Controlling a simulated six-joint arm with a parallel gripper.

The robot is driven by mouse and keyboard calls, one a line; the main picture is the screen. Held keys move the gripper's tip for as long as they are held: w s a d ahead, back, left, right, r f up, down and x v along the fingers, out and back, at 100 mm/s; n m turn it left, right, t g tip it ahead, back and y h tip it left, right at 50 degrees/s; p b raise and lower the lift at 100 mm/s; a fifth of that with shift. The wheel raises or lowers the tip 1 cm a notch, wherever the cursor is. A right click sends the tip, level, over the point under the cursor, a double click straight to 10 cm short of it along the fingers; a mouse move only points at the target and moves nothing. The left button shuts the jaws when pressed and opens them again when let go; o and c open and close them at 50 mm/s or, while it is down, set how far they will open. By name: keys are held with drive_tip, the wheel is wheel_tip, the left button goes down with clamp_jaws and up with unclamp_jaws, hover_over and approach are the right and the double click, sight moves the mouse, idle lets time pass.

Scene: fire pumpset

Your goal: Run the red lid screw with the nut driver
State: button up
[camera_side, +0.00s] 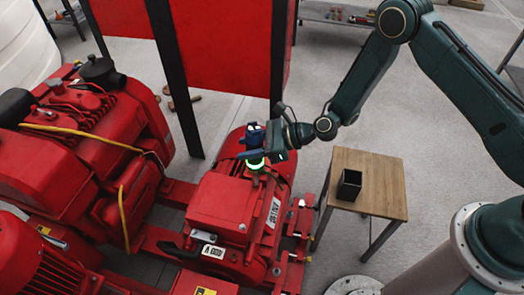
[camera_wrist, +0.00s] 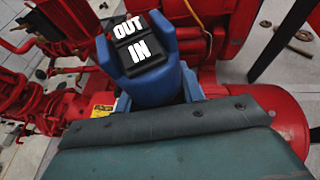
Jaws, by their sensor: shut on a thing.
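My gripper (camera_side: 264,154) is shut on the blue nut driver (camera_side: 251,137), above the far right corner of the red lid (camera_side: 222,202) on the pumpset. The driver is roughly upright, with a glowing green ring (camera_side: 255,164) low on its body. Its tip reaches down towards the lid's corner; I cannot tell whether it touches a screw there. In the wrist view the driver's blue body (camera_wrist: 155,87) sits between my fingers, with a black rocker switch (camera_wrist: 140,40) marked OUT and IN on top. The lid screw under the tip is hidden.
A small wooden table (camera_side: 385,171) with an open black box (camera_side: 349,185) stands right of the pumpset. A red panel (camera_side: 225,45) on black posts rises behind. The red engine (camera_side: 75,150) with yellow cable fills the left. Grey floor is clear around the table.

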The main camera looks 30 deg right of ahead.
sight(249, 133)
drive_tip(key=shift+f, duration=0.65)
idle(2.6)
drive_tip(key=shift+r, duration=0.15)
drive_tip(key=shift+r, duration=2.95)
drive_tip(key=shift+d, duration=0.15)
